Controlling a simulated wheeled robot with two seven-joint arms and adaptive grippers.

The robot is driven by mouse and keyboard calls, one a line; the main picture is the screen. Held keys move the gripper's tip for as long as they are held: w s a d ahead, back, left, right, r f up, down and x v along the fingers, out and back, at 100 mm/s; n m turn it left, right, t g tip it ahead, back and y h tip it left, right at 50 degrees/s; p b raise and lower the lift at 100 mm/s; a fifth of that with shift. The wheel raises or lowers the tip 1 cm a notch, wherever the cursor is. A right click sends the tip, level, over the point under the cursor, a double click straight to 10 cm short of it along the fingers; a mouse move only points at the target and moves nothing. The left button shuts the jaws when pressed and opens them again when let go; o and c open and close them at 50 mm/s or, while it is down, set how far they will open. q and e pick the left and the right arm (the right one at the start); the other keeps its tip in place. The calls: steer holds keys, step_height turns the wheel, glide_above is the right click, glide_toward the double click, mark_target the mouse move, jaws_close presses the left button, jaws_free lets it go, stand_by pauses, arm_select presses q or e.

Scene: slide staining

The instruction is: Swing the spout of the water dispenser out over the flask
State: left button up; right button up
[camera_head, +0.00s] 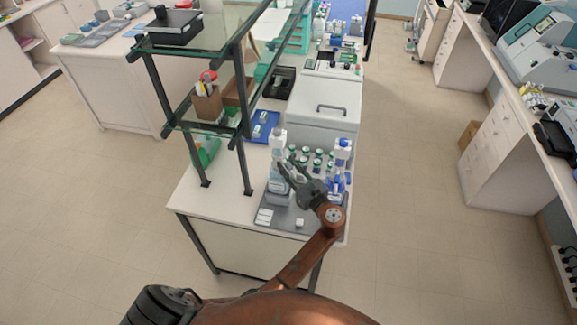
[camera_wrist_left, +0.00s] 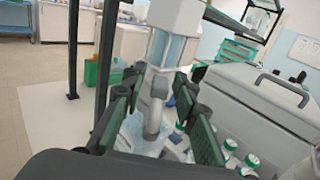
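The water dispenser (camera_head: 279,143) stands near the front end of the bench, white on top with a pale blue clear body below. In the left wrist view its blue body (camera_wrist_left: 168,50) is upright ahead of me, and the grey elbow-shaped spout (camera_wrist_left: 155,105) sticks out towards me. My left gripper (camera_head: 284,170) is open, with its green-padded fingers (camera_wrist_left: 158,122) on either side of the spout; I cannot tell whether either touches it. Clear glass below the spout may be the flask, mostly hidden. My right gripper is not in view.
Several green-capped bottles (camera_head: 317,163) stand right behind my gripper, with blue-capped bottles (camera_head: 342,150) beside them. A white lidded box (camera_head: 325,105) is further back. A glass shelf with dark posts (camera_head: 243,160) rises on the left.

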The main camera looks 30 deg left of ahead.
arm_select(q)
steer(key=shift+d, duration=0.1)
step_height(320, 180, up, 10)
steer(key=shift+r, duration=0.1)
stand_by(0.5)
steer(key=shift+c, duration=0.2)
